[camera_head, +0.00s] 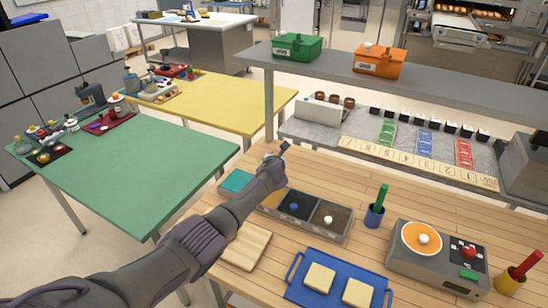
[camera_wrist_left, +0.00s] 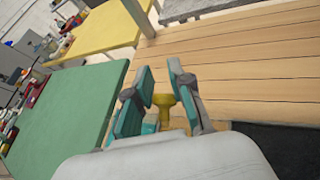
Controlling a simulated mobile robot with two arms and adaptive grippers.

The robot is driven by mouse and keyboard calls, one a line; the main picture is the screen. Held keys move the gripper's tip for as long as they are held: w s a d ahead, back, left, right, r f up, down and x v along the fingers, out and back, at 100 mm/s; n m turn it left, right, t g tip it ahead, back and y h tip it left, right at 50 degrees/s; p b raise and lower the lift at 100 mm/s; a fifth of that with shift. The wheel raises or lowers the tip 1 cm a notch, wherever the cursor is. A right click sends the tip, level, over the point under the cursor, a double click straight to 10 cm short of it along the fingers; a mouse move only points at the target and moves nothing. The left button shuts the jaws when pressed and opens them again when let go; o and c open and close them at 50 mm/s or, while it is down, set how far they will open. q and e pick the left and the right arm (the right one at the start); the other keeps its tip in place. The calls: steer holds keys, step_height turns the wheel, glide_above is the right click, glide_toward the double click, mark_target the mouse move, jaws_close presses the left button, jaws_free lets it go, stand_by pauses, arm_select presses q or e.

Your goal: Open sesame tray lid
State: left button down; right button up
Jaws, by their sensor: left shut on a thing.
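A grey tray unit (camera_head: 325,234) stands on the wooden table. It has a black section with a blue knob (camera_head: 294,207), a dark brown section with a white knob (camera_head: 328,219), and a tan section (camera_head: 271,200) at the left, partly covered by my left arm. My left gripper (camera_head: 282,152) is at the far left end of the unit. In the left wrist view, a yellow knob (camera_wrist_left: 164,104) sits between its fingers, which are shut on it. What lies under the knob is hidden, so I cannot tell whether a lid is raised. My right gripper is not in view.
A teal square (camera_head: 236,182) lies left of the unit. A wooden board (camera_head: 246,247), a blue tray (camera_head: 313,293) with bread slices, a cup with a green stick (camera_head: 374,216) and a grey device (camera_head: 408,261) are nearby. A grey shelf (camera_head: 385,76) rises behind the table.

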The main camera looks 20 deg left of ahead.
arm_select(q)
steer(key=shift+s+d+f, duration=0.15)
steer(key=shift+f, duration=0.25)
steer(key=shift+s+d+f, duration=0.15)
steer(key=shift+f, duration=0.2)
steer(key=c, duration=1.1)
jaws_free()
steer(key=shift+c, duration=0.2)
steer(key=shift+o, duration=0.6)
steer(key=shift+w+d, duration=0.1)
steer(key=shift+w, duration=0.2)
steer(key=shift+a+r, duration=0.2)
steer(key=shift+r, duration=0.05)
steer(key=v, duration=1.2)
